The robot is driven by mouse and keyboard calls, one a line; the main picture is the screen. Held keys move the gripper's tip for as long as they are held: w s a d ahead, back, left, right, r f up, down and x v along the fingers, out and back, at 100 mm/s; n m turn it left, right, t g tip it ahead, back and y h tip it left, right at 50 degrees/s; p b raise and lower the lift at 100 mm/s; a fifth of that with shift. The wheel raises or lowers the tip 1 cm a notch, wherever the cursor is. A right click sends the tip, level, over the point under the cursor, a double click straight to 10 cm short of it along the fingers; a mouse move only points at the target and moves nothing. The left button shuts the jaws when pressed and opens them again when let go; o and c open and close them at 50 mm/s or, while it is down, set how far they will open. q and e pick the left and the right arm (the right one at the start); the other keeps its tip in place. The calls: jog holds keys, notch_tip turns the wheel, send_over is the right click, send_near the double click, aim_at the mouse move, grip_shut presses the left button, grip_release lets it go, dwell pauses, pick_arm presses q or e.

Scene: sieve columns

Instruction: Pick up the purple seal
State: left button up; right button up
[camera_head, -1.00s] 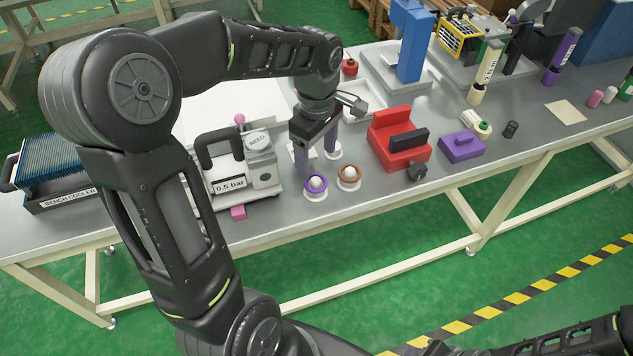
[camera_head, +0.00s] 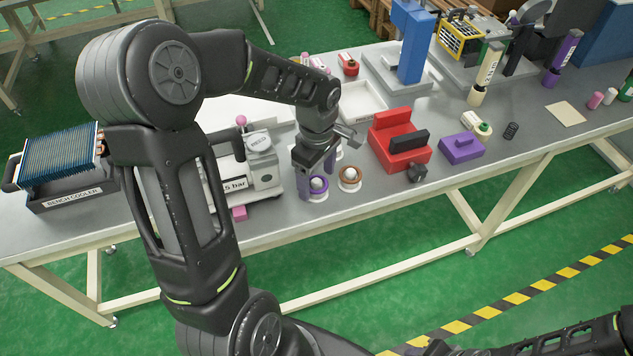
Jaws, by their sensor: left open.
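The purple seal (camera_head: 318,195) is a ring on a small white holder with a white ball in its middle, near the front edge of the bench in the head view. My left gripper (camera_head: 318,176) points down just above it. Its jaws are open, with one purple-faced finger at the left of the seal and the other behind it to the right. The left finger hides part of the seal's left side; I cannot tell whether it touches. My right gripper is not in view; only dark parts of my arm show at the bottom right.
A similar brown ring (camera_head: 350,173) with a white ball stands close to the right. A pressure device (camera_head: 262,170) stands left, a red block (camera_head: 394,148) and a purple block (camera_head: 462,148) right. A bench cooler (camera_head: 70,180) is at the far left.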

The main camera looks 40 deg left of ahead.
pick_arm(q)
jog(key=shift+c, duration=0.4)
jog(key=c, duration=1.3)
jog(key=shift+r, duration=0.15)
notch_tip(320, 180, up, 10)
dwell(0.6)
